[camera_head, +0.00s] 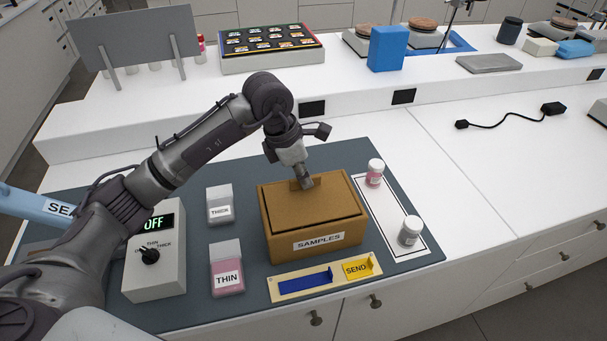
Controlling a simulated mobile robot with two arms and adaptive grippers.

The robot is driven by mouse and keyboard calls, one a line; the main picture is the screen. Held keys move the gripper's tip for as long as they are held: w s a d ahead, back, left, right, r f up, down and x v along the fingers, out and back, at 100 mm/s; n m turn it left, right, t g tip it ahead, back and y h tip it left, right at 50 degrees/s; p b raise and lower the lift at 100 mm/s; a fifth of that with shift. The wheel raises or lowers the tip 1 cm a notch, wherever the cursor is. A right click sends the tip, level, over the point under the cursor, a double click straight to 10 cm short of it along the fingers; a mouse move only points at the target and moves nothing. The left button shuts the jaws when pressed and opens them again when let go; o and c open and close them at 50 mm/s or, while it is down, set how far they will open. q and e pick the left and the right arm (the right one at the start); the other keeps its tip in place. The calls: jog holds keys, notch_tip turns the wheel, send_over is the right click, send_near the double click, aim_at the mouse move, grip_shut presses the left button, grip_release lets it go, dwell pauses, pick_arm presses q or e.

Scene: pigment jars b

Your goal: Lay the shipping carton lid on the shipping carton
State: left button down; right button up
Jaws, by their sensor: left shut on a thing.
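The brown shipping carton (288,244), labelled SAMPLES, stands on the dark mat in front of me. The flat brown shipping carton lid (325,205) is at the carton's top, within its rim, with a thin dark line along its edges. I cannot tell whether it rests fully or is held slightly up. My left gripper (305,183) points down at the lid's far part and is shut on it. The gripper hides the spot it grips. My right gripper is not in view.
Two jars (374,173) (410,231) stand on a white outlined strip right of the carton. The THICK container (220,205), THIN container (227,268) and a control box reading OFF (155,262) are left. A SEND tray (325,278) lies in front. The counter farther right is mostly clear.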

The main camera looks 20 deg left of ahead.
pick_arm(q)
jog(key=shift+f, duration=0.25)
jog(key=c, duration=1.1)
grip_release()
jog(key=shift+c, duration=0.2)
jog(key=shift+r+p, duration=1.35)
jog(key=shift+r, duration=1.75)
jog(key=shift+f, duration=0.1)
